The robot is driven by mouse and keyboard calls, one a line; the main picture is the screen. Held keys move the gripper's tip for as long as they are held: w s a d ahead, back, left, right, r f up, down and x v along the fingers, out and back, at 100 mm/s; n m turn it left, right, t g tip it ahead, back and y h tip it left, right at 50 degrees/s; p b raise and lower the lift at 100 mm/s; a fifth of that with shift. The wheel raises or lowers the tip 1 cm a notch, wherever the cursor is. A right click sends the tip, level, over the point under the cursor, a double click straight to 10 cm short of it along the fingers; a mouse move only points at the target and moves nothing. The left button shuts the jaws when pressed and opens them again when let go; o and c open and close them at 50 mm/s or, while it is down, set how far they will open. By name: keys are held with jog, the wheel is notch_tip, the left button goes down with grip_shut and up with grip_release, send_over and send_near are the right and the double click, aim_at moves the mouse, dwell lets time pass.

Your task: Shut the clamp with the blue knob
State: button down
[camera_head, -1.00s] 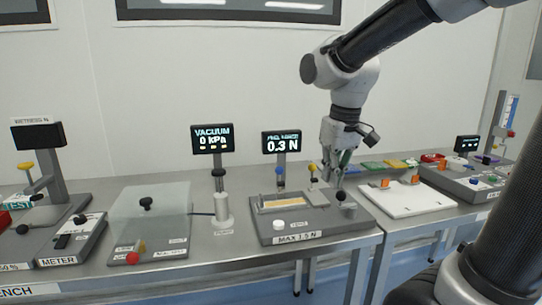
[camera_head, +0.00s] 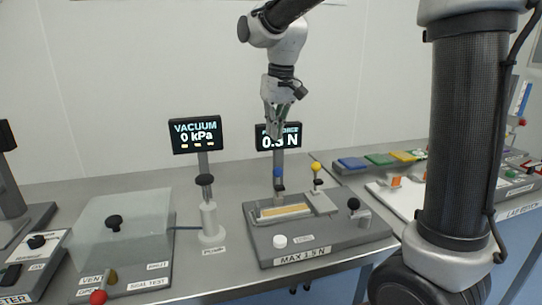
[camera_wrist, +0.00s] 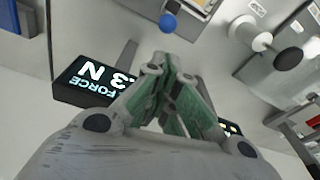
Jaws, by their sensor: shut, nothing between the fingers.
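The clamp with the blue knob (camera_head: 278,173) stands upright at the back left edge of the peel tester base (camera_head: 262,242). The blue knob also shows in the wrist view (camera_wrist: 168,23), beyond my fingertips near the top. My gripper (camera_head: 272,136) is shut and empty. In the head view it hangs above the blue knob, in front of the force display (camera_head: 293,134); in the wrist view (camera_wrist: 165,58) its tips point toward the knob, apart from it. A second clamp with a yellow knob (camera_head: 316,167) stands upright to the right of the blue one.
A black knob (camera_head: 353,204) and a white button (camera_head: 280,241) are on the same base. The pump (camera_head: 210,222) with a black handle and the vacuum display (camera_head: 196,134) stand to the left. A clear-lidded box (camera_head: 125,230) is further left. My arm column hides part of the right side.

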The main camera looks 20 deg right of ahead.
aim_at(278, 182)
notch_tip(278, 182, down, 10)
jog(key=w, duration=0.1)
jog(key=shift+w+a, duration=0.15)
jog(key=shift+a, duration=0.15)
jog(key=shift+r, duration=0.15)
jog(key=shift+s+r+t, duration=0.1)
jog(key=shift+s+t, duration=0.25)
jog(key=shift+t, duration=0.05)
